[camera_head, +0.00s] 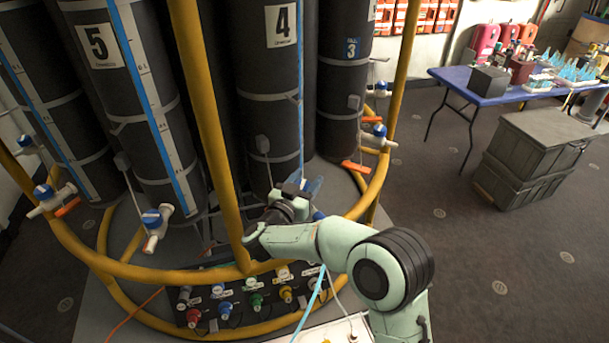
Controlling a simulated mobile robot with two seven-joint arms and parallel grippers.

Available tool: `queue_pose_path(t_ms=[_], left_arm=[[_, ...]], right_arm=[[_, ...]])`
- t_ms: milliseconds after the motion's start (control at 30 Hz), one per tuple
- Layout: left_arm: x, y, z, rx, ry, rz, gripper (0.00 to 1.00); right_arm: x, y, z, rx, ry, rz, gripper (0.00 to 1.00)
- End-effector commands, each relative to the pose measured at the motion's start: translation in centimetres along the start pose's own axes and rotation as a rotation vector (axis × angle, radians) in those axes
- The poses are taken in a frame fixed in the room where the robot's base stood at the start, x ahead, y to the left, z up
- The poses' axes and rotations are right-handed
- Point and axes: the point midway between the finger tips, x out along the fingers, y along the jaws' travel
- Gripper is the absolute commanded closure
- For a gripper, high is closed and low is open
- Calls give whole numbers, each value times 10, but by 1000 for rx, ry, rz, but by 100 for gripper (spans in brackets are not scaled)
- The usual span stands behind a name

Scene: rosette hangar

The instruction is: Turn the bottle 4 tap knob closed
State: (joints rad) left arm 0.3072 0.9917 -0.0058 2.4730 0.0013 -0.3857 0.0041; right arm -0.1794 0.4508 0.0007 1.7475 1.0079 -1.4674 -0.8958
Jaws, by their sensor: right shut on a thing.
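Bottle 4 (267,95) is a tall dark cylinder with a white "4" label and a blue strip down its side. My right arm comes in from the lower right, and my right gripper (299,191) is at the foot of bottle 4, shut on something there. The bottle 4 tap knob is hidden behind the gripper and wrist, so I cannot tell its position or what exactly is held. A bluish, see-through piece shows beside the gripper. My left gripper is not in view.
A yellow rail (205,110) stands in front of the bottles and curves around their base. Bottle 5's tap (153,221) and bottle 3's tap (378,136) flank the gripper. Below is a panel of coloured valves (255,301). Dark crates (536,143) and a blue table (515,95) stand right.

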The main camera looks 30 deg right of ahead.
Motion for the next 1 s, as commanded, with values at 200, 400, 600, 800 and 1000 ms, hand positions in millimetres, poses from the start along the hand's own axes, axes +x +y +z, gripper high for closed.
queue_pose_path(t_ms=[200,400,600,800,1000], left_arm=[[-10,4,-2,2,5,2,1],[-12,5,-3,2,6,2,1],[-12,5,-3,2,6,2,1],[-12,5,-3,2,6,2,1],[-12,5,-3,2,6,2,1]], right_arm=[[0,0,-2,1,2,80,80],[0,2,-1,2,2,111,80],[0,2,-1,3,2,114,80],[0,2,-1,3,2,113,43],[0,2,0,3,1,113,29]])
